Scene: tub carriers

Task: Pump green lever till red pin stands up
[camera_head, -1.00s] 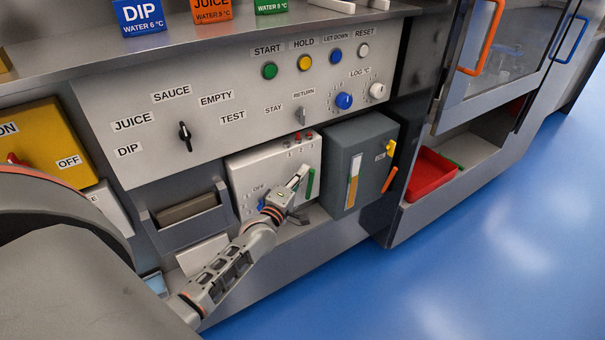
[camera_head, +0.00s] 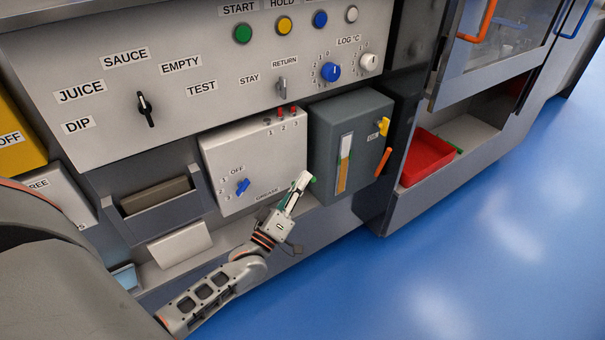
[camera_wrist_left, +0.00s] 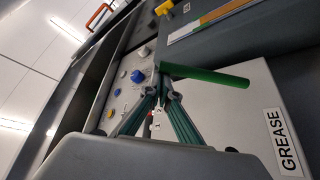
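The white grease box (camera_head: 250,160) has a blue selector knob (camera_head: 242,187) and three numbered pin places along its top. Red pins stand at 2 (camera_head: 282,112) and 3 (camera_head: 294,110); place 1 (camera_head: 267,120) shows only a small dark spot. My left gripper (camera_head: 301,181) is at the box's lower right corner. In the wrist view its fingers (camera_wrist_left: 163,88) converge and look shut. The green lever (camera_wrist_left: 205,75) crosses just beyond the fingertips; whether they touch is unclear. In the head view only a bit of lever green (camera_head: 313,180) shows beside the fingertips. My right gripper is out of view.
A dark grey box (camera_head: 322,150) with a yellow knob (camera_head: 383,126) and an orange handle (camera_head: 382,164) stands just right of the grease box. A holder (camera_head: 165,215) is to the left. A red tray (camera_head: 425,158) lies farther right. The blue floor in front is open.

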